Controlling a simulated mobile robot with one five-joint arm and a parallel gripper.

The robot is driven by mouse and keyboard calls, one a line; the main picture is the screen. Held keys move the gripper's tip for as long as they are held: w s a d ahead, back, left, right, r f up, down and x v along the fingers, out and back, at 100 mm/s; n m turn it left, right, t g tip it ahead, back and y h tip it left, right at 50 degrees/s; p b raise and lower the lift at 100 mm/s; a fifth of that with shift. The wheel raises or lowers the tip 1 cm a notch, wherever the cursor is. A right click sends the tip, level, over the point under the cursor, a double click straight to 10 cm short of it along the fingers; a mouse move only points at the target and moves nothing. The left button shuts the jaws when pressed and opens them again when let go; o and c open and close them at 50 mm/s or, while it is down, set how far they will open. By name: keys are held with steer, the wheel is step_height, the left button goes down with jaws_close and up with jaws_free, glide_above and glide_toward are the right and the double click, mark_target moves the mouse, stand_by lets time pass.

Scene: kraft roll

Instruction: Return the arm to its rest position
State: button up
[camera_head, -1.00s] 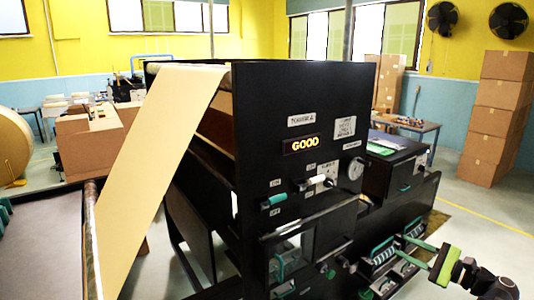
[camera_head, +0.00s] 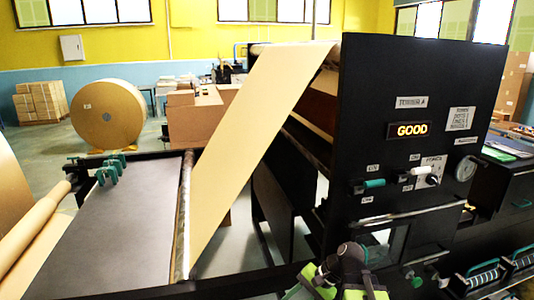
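My gripper (camera_head: 352,262) shows at the bottom edge, right of centre, as a dark and green shape with my arm partly cut off by the frame. It is in front of the lower part of the black machine (camera_head: 420,80). I see nothing held in it, and its fingers are too unclear to tell open from shut. The machine's lit panel (camera_head: 412,130) reads GOOD. A green-handled lever (camera_head: 374,184) sits below the panel. A strip of kraft paper (camera_head: 250,130) slopes down from the machine's top to a roller (camera_head: 182,220) at its left.
A dark flat table (camera_head: 110,220) with green clamps (camera_head: 108,170) lies at the left. Paper rolls (camera_head: 35,232) are at the far left edge. A large kraft roll (camera_head: 107,114) and cardboard boxes (camera_head: 195,115) stand behind. Open floor shows near the back left.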

steer(key=s+d+f+n+h, duration=0.1)
steer(key=d+f+n+h, duration=0.4)
steer(key=d+n+h, duration=0.1)
steer(key=shift+s+d+f+n+h, duration=0.2)
steer(key=shift+s+d+n+h, duration=0.15)
steer(key=shift+d+h, duration=0.55)
steer(key=shift+d, duration=0.2)
stand_by(3.3)
